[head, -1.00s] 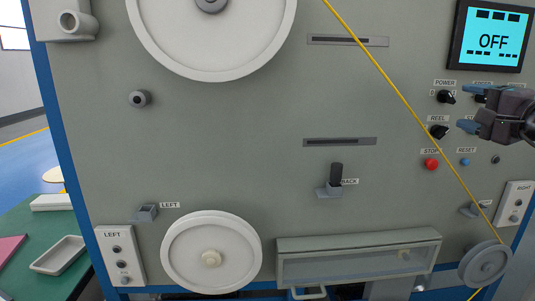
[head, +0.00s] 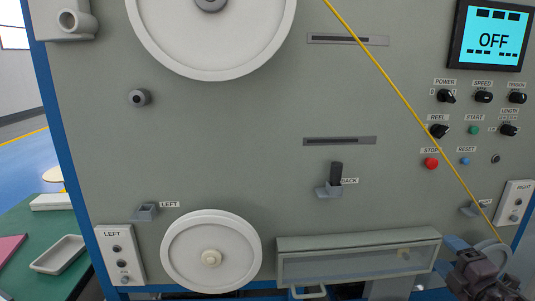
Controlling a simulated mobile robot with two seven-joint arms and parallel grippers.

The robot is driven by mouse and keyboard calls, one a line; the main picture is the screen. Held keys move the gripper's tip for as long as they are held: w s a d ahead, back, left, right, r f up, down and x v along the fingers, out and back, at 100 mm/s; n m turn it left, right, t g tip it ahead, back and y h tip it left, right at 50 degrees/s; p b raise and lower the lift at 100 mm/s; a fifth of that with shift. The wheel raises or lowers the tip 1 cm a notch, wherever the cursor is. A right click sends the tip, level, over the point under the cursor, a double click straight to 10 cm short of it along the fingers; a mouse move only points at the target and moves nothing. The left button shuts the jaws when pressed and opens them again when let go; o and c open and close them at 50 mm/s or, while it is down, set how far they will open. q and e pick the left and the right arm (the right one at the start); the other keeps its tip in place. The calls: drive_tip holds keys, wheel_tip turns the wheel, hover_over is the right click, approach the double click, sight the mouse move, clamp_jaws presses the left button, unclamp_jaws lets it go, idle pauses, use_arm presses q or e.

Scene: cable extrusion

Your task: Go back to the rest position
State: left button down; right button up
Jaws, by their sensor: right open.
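My right gripper (head: 462,258) is at the lower right in the head view, in front of the small grey pulley (head: 489,247), which it partly hides. It is open, and I see nothing between its fingers. My left gripper is not in view. The grey machine panel (head: 230,135) fills most of the view. Its screen (head: 492,37) reads OFF. The knobs and buttons below the screen, such as the POWER knob (head: 446,96) and the red STOP button (head: 431,163), are uncovered.
A yellow cable (head: 400,93) runs diagonally down to the small pulley, near my right gripper. A clear-fronted box (head: 358,262) juts out at the bottom, left of the gripper. White reels (head: 211,252) are on the panel. A green table (head: 30,223) with a tray (head: 58,254) stands at left.

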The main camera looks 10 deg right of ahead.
drive_tip(key=s+a+f+m+g, duration=0.2)
drive_tip(key=s+a+f+m, duration=0.15)
drive_tip(key=f, duration=0.25)
drive_tip(key=s+a+f+m+g, duration=0.1)
drive_tip(key=s+a+f+m, duration=0.1)
drive_tip(key=f+m, duration=0.3)
drive_tip(key=s+a+f+m+g, duration=0.2)
drive_tip(key=s+a+f+m, duration=0.1)
drive_tip(key=f, duration=0.4)
drive_tip(key=s+a+f+m+g, duration=0.1)
drive_tip(key=s+a+f+m, duration=0.1)
drive_tip(key=s+a+f, duration=0.2)
drive_tip(key=s+a+f+m+g, duration=0.1)
drive_tip(key=s+a+f+m, duration=0.2)
drive_tip(key=a, duration=0.6)
drive_tip(key=s+f, duration=0.2)
drive_tip(key=s, duration=0.1)
drive_tip(key=shift+s+a+y, duration=0.2)
drive_tip(key=shift+a+y, duration=0.05)
drive_tip(key=shift+y, duration=0.05)
drive_tip(key=shift+f, duration=0.1)
